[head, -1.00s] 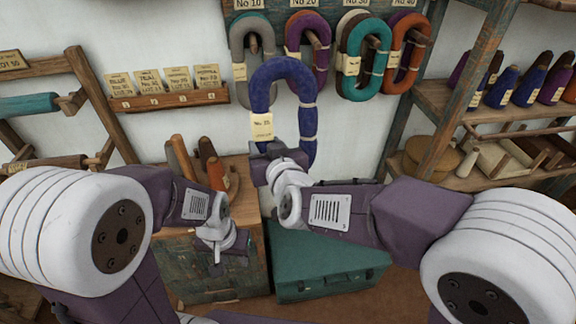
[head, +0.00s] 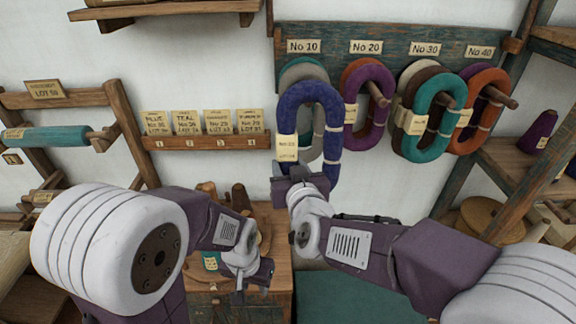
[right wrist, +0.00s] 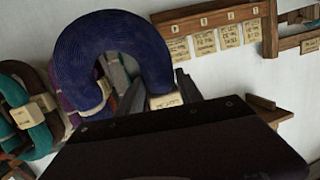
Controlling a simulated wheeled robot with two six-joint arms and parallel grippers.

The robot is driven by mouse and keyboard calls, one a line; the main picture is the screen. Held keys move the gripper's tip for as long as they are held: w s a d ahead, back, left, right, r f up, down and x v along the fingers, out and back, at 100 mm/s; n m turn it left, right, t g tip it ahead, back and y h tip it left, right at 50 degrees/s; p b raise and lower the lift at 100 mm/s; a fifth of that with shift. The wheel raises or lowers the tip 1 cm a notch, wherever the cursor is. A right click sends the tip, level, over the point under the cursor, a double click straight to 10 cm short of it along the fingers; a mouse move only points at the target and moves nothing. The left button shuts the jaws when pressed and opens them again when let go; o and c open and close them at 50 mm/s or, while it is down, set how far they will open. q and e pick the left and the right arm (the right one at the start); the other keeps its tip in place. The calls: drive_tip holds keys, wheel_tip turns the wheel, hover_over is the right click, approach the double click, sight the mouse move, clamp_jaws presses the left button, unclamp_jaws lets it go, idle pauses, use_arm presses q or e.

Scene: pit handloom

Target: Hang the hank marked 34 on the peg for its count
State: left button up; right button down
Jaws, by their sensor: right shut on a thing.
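The tag's number is too small to read surely. The hank also shows in the right wrist view (right wrist: 100,45). It overlaps the grey hank under No 10 in the head view; I cannot tell the gap. The peg board (head: 390,70) carries labels No 10 (head: 303,46), No 20 (head: 366,47), No 30 (head: 425,49) and No 40 (head: 480,52). My left gripper (head: 257,278) is low, over the wooden chest; its jaws are unclear.
A purple hank (head: 380,95) hangs under No 20, a teal hank (head: 440,90) under No 30 and an orange hank (head: 490,80) under No 40. A card rack (head: 205,142) is on the wall at left. A teal chest (head: 350,296) stands below.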

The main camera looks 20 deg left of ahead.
drive_tip(key=shift+s+d+r, duration=0.2)
drive_tip(key=shift+s+d, duration=0.05)
drive_tip(key=shift+s, duration=0.05)
drive_tip(key=shift+w, duration=0.1)
drive_tip(key=x, duration=0.4)
drive_tip(key=shift+w+d+r, duration=0.15)
drive_tip(key=shift+d, duration=0.1)
drive_tip(key=shift+w+a+r, duration=0.1)
drive_tip(key=shift+w, duration=0.5)
use_arm(q)
drive_tip(key=shift+s+d, duration=0.2)
drive_tip(key=shift+s, duration=0.2)
use_arm(e)
drive_tip(key=d+f+x, duration=0.1)
drive_tip(key=x, duration=0.8)
drive_tip(key=shift+w+d, duration=0.15)
drive_tip(key=shift+w, duration=0.4)
